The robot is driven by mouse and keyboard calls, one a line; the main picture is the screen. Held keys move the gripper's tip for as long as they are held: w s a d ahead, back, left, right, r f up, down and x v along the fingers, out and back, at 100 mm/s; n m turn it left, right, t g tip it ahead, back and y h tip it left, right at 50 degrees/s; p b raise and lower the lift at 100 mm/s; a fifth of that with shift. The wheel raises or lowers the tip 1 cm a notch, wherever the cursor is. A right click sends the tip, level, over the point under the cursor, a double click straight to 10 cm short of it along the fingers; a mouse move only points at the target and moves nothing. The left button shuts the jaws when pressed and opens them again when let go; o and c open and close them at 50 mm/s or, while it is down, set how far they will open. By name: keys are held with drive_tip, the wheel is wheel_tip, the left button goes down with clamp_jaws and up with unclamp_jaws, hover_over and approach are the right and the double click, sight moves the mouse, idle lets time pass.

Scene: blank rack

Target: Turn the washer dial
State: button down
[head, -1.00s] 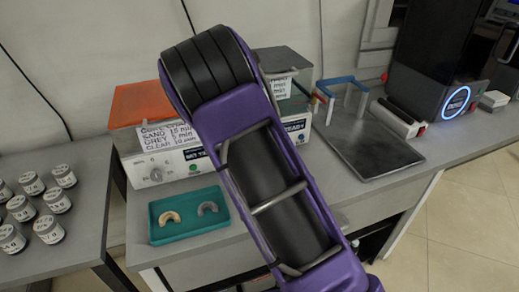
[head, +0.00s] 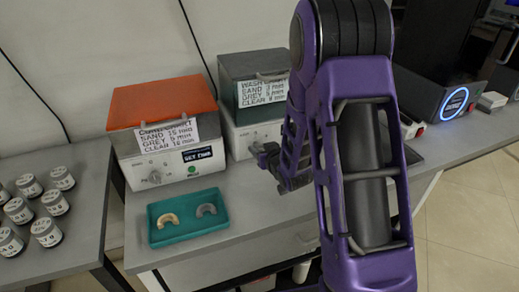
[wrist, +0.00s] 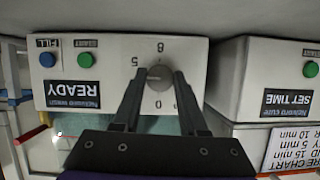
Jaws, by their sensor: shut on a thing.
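The washer (head: 229,137) is a white box with a grey lid and a hanging wash chart, at the back centre in the head view. Its front shows upside down in the wrist view (wrist: 100,70), with a dark READY display. The round grey washer dial (wrist: 160,77) has the numbers 5, 8 and 0 around it. My gripper (wrist: 162,74) is shut on the dial, one finger on each side. In the head view my gripper (head: 262,153) is at the washer's front, and my arm hides the washer's right part.
An orange-lidded curing unit (head: 205,168) with its own dial and SET TIME display stands left of the washer. A teal tray (head: 155,240) with two arch-shaped pieces lies in front. A printer with a blue ring (head: 455,102) is at right. Several jars (head: 47,231) stand at left.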

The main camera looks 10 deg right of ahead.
drive_tip(key=m+y, duration=0.2)
drive_tip(key=m, duration=0.1)
drive_tip(key=shift+d, duration=0.2)
drive_tip(key=m+y+p, duration=0.1)
drive_tip(key=m+y, duration=0.1)
drive_tip(key=m, duration=0.1)
drive_tip(key=shift+d+y+p, duration=0.1)
drive_tip(key=shift+y+p, duration=0.2)
drive_tip(key=shift+p, duration=0.05)
drive_tip(key=m+y, duration=0.1)
drive_tip(key=m, duration=0.2)
drive_tip(key=shift+f+t+p, duration=0.2)
drive_tip(key=shift+t+p, duration=0.1)
drive_tip(key=shift+p, duration=0.1)
drive_tip(key=shift+f+m+t+y, duration=0.1)
drive_tip(key=shift+m+t+y, duration=0.25)
drive_tip(key=shift+m, duration=0.65)
drive_tip(key=shift+m+t+y, duration=0.25)
drive_tip(key=shift+m+y, duration=0.2)
drive_tip(key=shift+m, duration=0.55)
drive_tip(key=shift+c, duration=2.3)
unclamp_jaws()
